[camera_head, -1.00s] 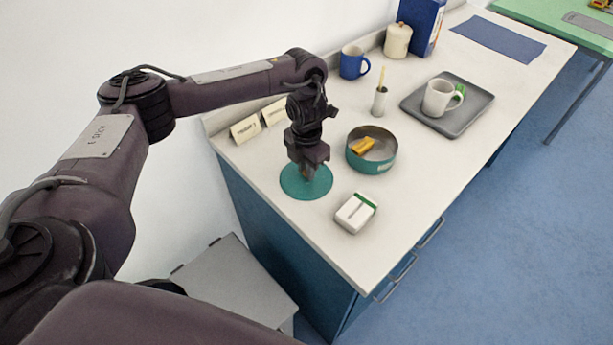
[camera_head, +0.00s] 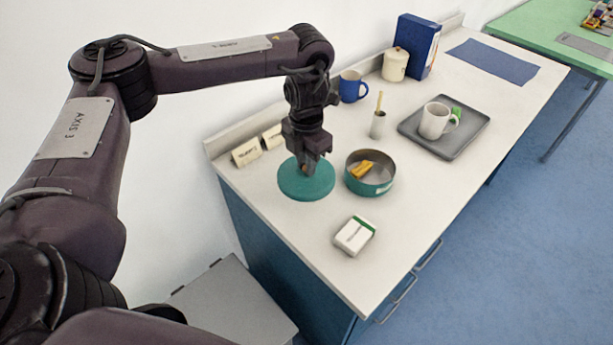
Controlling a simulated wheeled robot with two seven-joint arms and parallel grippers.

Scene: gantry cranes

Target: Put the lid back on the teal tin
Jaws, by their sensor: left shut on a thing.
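The teal lid (camera_head: 312,190) is a round disc hanging level from my left gripper (camera_head: 304,170), which is shut on the knob at its middle. The knob is mostly hidden by the fingers. The lid looks to be a little above the counter, just left of the tin. The teal tin (camera_head: 372,188) stands upright and open on the counter, with a yellow-orange item (camera_head: 363,168) inside. Lid and tin look close together; the gap is small. My right gripper is not in view.
A white and green box (camera_head: 354,236) lies in front of the tin. A metal holder (camera_head: 378,125), blue mug (camera_head: 352,87), and grey tray (camera_head: 462,142) with a white mug are farther back.

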